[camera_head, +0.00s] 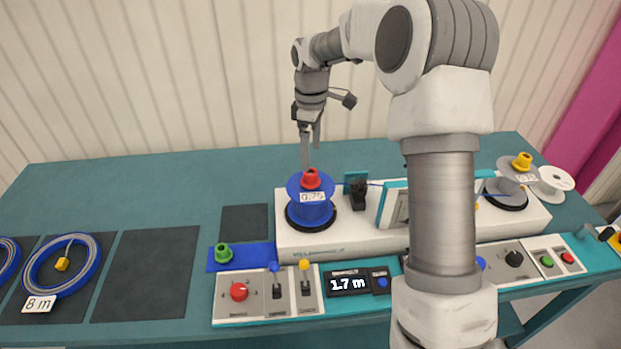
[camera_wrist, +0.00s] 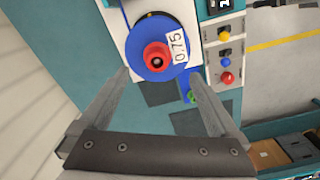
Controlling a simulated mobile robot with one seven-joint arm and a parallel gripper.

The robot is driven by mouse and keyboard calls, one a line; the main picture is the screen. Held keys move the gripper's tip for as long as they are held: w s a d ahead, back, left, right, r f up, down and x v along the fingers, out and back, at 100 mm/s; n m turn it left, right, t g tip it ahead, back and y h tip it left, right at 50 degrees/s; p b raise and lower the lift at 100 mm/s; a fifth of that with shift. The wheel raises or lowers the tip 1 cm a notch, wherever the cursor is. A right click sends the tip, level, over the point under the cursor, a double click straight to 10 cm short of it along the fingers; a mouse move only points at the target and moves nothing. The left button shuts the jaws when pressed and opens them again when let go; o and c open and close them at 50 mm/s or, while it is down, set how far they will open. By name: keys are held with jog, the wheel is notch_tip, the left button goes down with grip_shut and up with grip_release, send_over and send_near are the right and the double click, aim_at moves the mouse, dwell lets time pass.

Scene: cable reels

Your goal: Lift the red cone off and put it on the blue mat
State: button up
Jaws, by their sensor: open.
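The red cone (camera_head: 311,179) sits on top of the blue reel (camera_head: 311,211), which carries a 0.75 label and stands on the left end of the white machine. In the wrist view the red cone (camera_wrist: 156,57) lies beyond the fingertips, roughly midway between their lines. My gripper (camera_head: 309,150) is open and empty above the cone, fingers pointing down; it also shows in the wrist view (camera_wrist: 158,76). The blue mat (camera_head: 247,258) lies left of the machine's base, with a green cone (camera_head: 223,253) on its left end. Its right part is bare.
A control panel (camera_head: 262,302) with knobs and levers runs along the front. Dark square mats (camera_head: 145,275) lie left of the blue mat. A cable coil (camera_head: 62,264) is at far left. A second reel with a yellow cone (camera_head: 522,161) stands at the right.

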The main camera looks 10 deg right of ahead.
aim_at(310, 174)
jog(key=f, duration=0.6)
jog(key=f+p, duration=0.1)
jog(key=f, duration=0.1)
jog(key=shift+w+f, duration=0.25)
jog(key=shift+f, duration=0.15)
jog(key=shift+c, duration=0.3)
jog(key=c, duration=1.4)
jog(key=shift+r, duration=0.1)
jog(key=shift+r, duration=0.5)
jog(key=s+d+r, duration=0.2)
jog(key=d+r, duration=0.1)
jog(key=s+d+r+b, duration=0.1)
jog(key=d+r, duration=0.2)
jog(key=s+d+r, duration=0.2)
jog(key=d+r, duration=0.2)
jog(key=shift+s+b, duration=0.35)
jog(key=shift+b, duration=0.05)
